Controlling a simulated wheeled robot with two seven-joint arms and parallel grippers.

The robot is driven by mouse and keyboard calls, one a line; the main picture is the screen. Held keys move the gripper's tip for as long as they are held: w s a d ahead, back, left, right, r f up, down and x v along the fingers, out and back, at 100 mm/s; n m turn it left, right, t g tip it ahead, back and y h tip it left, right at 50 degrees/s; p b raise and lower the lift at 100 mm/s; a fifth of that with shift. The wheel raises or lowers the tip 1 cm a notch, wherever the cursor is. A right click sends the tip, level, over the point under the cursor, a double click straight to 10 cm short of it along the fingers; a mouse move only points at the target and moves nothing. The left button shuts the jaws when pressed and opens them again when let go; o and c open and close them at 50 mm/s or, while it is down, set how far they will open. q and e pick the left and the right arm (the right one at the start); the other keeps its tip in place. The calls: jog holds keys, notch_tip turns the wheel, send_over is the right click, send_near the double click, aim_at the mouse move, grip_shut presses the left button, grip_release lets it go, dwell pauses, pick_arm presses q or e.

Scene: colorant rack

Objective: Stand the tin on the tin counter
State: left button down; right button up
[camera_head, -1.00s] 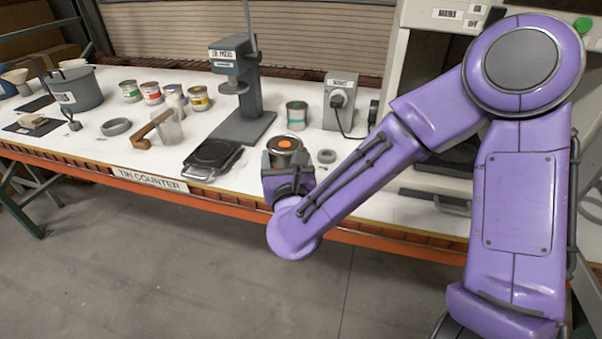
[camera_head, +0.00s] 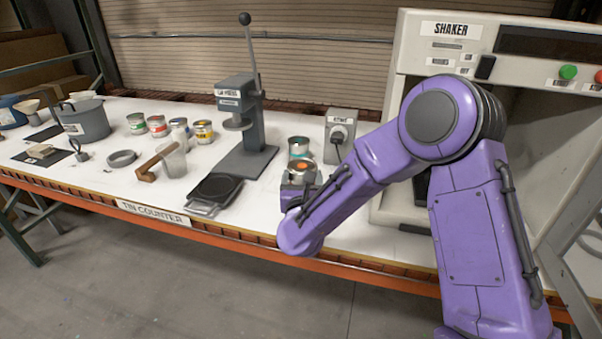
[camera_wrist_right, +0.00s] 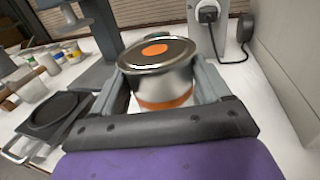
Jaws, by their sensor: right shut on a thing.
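The tin (camera_wrist_right: 158,75) is a silver can with an orange dot on its lid and an orange band near its base. My right gripper (camera_wrist_right: 165,95) is shut on it, one finger on each side, and the tin looks upright with a slight tilt in the right wrist view. In the head view the tin (camera_head: 300,168) shows between the fingers of the right gripper (camera_head: 299,182), over the front part of the tin counter (camera_head: 120,185). I cannot tell whether its base touches the counter. My left gripper is not in view.
A black scale-like plate (camera_head: 215,190) and the tin press (camera_head: 240,125) stand left of the tin. Another tin (camera_head: 299,147) and a grey socket box (camera_head: 341,130) stand behind it. The shaker (camera_head: 470,45) is at the right. Several tins, a jug and a bucket (camera_head: 85,122) stand farther left.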

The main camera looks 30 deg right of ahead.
jog(key=w+f, duration=0.1)
jog(key=w+d+f, duration=0.1)
jog(key=shift+d+f, duration=0.15)
jog(key=shift+f, duration=0.15)
notch_tip(320, 180, down, 3)
jog(key=shift+w+d+r+p, duration=0.1)
jog(key=shift+p, duration=0.85)
jog(key=shift+f, duration=0.4)
